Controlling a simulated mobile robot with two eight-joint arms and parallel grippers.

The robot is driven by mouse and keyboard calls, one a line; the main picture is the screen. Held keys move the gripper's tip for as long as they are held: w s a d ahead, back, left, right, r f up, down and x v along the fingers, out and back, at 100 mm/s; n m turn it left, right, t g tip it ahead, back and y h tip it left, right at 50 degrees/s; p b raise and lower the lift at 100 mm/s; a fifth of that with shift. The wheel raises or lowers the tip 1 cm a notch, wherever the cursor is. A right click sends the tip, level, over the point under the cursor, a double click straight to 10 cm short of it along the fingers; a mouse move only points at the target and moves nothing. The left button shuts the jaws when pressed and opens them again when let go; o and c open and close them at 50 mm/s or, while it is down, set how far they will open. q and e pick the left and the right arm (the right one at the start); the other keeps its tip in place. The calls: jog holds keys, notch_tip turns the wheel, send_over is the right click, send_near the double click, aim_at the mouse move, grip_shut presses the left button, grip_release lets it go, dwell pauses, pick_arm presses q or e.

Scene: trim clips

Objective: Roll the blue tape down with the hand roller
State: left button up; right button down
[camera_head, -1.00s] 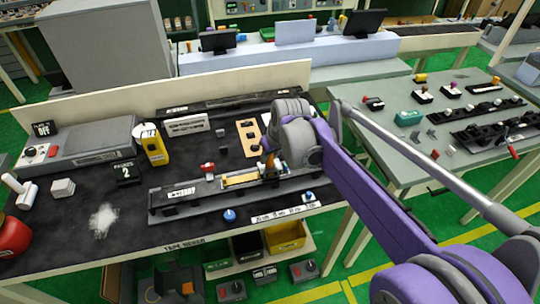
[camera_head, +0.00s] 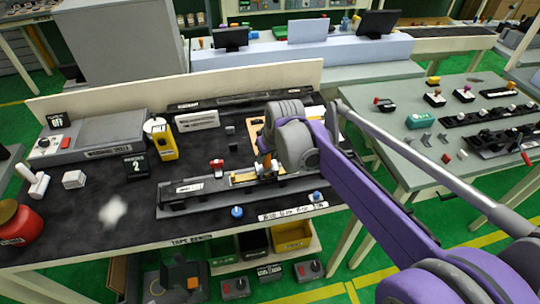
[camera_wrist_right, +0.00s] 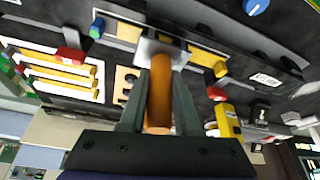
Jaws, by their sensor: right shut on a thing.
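My right gripper (camera_wrist_right: 160,100) is shut on the orange handle (camera_wrist_right: 159,100) of the hand roller. The roller's grey metal head (camera_wrist_right: 160,50) is over the long fixture, at a yellow strip (camera_wrist_right: 207,58); whether it touches cannot be told. In the head view my right gripper (camera_head: 266,168) is above the fixture (camera_head: 190,203) on the dark bench, beside the visible part of the yellow strip (camera_head: 243,177). I cannot make out blue tape; the roller and gripper may cover some of the strip. My left gripper is not in view.
A red clip (camera_head: 216,165) and blue knobs (camera_head: 237,211) (camera_head: 316,196) sit by the fixture. The front left bench is mostly clear.

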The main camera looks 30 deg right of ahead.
jog(key=shift+w+a+f, duration=0.1)
jog(key=shift+w+a, duration=0.1)
jog(key=shift+a, duration=0.65)
jog(key=shift+w+a+r, duration=0.1)
jog(key=shift+w+a, duration=0.05)
jog(key=shift+a, duration=0.7)
jog(key=shift+w+a+f, duration=0.1)
jog(key=shift+w+a, duration=0.1)
jog(key=shift+a, duration=0.65)
jog(key=shift+d, duration=0.1)
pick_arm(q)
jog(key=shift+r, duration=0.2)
pick_arm(e)
jog(key=shift+s+d, duration=0.35)
jog(key=shift+d, duration=1.1)
jog(key=shift+s+d, duration=0.35)
jog(key=shift+d, duration=1.05)
jog(key=shift+s+d, duration=0.35)
jog(key=shift+d, duration=1.1)
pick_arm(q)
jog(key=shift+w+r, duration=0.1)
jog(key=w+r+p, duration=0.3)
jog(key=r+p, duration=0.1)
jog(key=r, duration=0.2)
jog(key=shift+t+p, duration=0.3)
pick_arm(e)
notch_tip(320, 180, up, 8)
jog(key=shift+w, duration=0.15)
